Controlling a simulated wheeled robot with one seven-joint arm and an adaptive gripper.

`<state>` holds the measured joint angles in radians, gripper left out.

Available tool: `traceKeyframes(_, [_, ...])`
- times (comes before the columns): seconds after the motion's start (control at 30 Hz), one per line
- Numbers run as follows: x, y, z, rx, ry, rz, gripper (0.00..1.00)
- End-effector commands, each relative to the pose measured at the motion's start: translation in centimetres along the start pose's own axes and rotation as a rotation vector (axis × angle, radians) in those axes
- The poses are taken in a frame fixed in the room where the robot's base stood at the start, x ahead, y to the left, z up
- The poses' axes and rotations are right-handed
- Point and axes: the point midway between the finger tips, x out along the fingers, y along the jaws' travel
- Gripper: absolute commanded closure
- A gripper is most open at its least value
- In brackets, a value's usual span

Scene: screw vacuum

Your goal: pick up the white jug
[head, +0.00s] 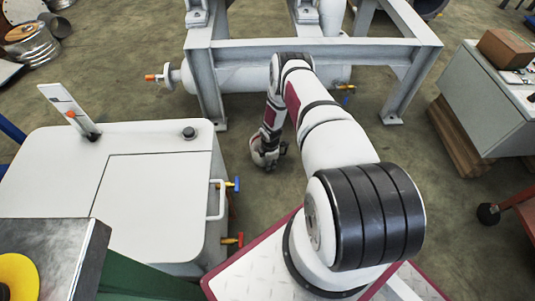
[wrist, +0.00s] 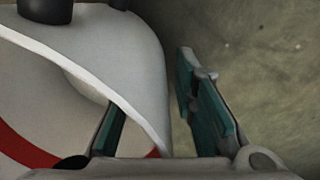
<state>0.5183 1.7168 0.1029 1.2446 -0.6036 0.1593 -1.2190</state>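A large white rounded thing (wrist: 145,60) fills the left of the wrist view. It has a slanting edge, a paler face with a red curved band on the near side, and dark knobs at the top. It may be the white jug, but I cannot tell for sure. My gripper (wrist: 155,115) is open, with one finger on each side of the white edge. The right finger stands apart from it, with floor showing between; contact at the left finger is unclear. In the head view my gripper (head: 283,148) is low beyond my arm, and no jug is clearly visible there.
A white cabinet (head: 60,165) with a side handle and coloured valves stands at the left. A grey metal frame (head: 310,52) with a pipe stands behind my gripper. A grey cabinet (head: 480,95) stands at the right. Concrete floor (wrist: 270,75) is clear right of the fingers.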

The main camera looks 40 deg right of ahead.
Motion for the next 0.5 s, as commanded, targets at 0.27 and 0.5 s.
traceKeyframes(0.27, [-0.12, 0.04, -0.01, 0.000, 0.000, 0.000, 1.00])
traceKeyframes(0.5, [-0.13, 0.07, 0.00, 0.000, 0.000, 0.001, 1.00])
